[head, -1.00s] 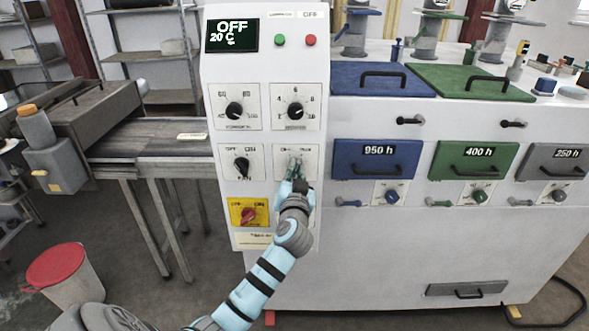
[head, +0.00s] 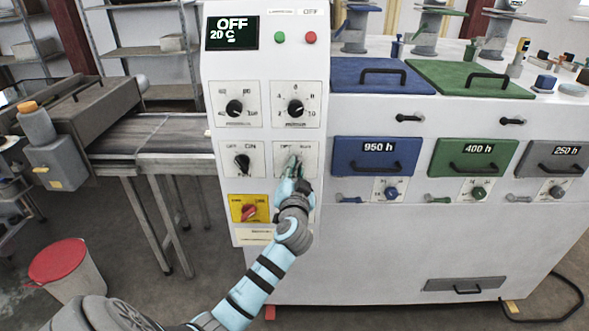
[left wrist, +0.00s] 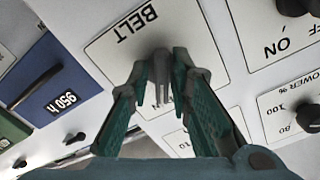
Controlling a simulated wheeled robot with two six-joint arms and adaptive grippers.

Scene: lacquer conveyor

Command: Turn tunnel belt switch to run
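The tunnel belt switch is a grey knob (left wrist: 161,72) on a white plate marked BELT (left wrist: 118,45) in the left wrist view. In the head view its plate (head: 309,148) is on the white control panel, with top labels that look like OFF and RUN. My left gripper (left wrist: 163,70) reaches it from below, with its teal fingers on both sides of the knob and closed against it. My left gripper also shows in the head view (head: 293,170), covering the plate's lower part. The knob's exact pointing direction is hard to tell. My right gripper is out of view.
A fan switch (head: 242,162) is left of the belt switch, and a red switch on a yellow plate (head: 249,210) is below left. Two dials are above. The display (head: 231,33) reads OFF, 20 C. A conveyor (head: 160,135) enters from the left.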

